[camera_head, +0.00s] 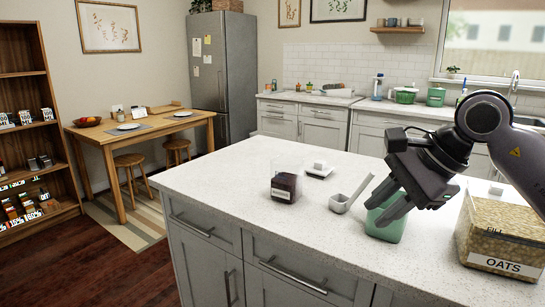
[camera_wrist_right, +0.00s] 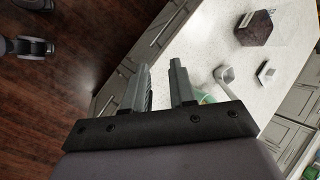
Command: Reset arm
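My right gripper (camera_head: 385,203) is over the island counter (camera_head: 230,178), in front of a green container (camera_head: 386,230) and hiding part of it. In the right wrist view my gripper's two fingers (camera_wrist_right: 162,75) stand apart, with nothing visible between them. The green container shows there only partly, behind the right finger (camera_wrist_right: 204,97). I cannot tell whether the fingers touch it. My left gripper is in neither view.
On the counter stand a dark-filled jar (camera_head: 284,187), a grey scoop (camera_head: 347,196), a small white scale-like item (camera_head: 320,169) and an oats container (camera_head: 500,235) close by my right arm. The counter's left part is clear. A dining table (camera_head: 95,134) and shelves (camera_head: 25,80) are at left.

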